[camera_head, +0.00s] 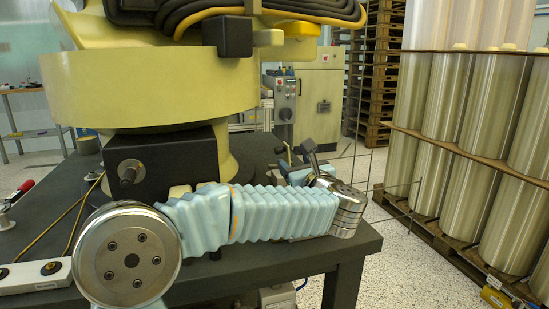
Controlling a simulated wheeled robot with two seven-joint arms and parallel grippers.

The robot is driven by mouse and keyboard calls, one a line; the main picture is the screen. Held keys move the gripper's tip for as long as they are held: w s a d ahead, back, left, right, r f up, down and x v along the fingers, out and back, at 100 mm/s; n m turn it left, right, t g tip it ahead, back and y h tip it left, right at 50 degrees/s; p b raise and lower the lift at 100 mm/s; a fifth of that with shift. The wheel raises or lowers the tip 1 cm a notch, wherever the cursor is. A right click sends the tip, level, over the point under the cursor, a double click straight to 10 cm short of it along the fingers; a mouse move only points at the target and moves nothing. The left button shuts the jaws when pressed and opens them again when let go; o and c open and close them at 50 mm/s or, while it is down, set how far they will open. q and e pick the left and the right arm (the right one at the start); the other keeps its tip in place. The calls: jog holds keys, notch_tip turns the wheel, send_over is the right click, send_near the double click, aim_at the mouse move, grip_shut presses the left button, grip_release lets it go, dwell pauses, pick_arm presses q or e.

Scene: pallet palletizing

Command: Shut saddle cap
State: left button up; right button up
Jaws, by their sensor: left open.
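I cannot make out any part that is clearly the saddle cap. My left arm, in a light blue ribbed sleeve, reaches across the front of the dark table (250,262) from the left. It ends in a metal wrist, with my left gripper (300,152) beyond it, small and dark near the table's right side. It is open, and I see nothing held in it. A light blue fixture (292,174) sits close by it, partly hidden by my arm. Whether they touch is unclear. My right gripper is out of view.
A big yellow machine (150,85) on a black block (160,160) fills the left and middle of the table. Tall wrapped cylinders (470,105) stand stacked on a pallet at right. A grey-yellow cabinet (318,100) stands behind. Speckled floor (390,270) is open between table and pallet.

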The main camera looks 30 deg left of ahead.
pick_arm(q)
jog(key=shift+w+a+f+b, duration=0.25)
jog(key=shift+a+f+b, duration=0.05)
jog(key=shift+f, duration=0.35)
jog(key=shift+w+a+r, duration=0.15)
jog(key=shift+a, duration=0.05)
jog(key=p+x, duration=0.3)
jog(key=x, duration=1)
jog(key=shift+w+a, duration=0.1)
jog(key=shift+a, duration=0.05)
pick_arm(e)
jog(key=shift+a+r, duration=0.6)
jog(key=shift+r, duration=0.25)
pick_arm(q)
grip_shut()
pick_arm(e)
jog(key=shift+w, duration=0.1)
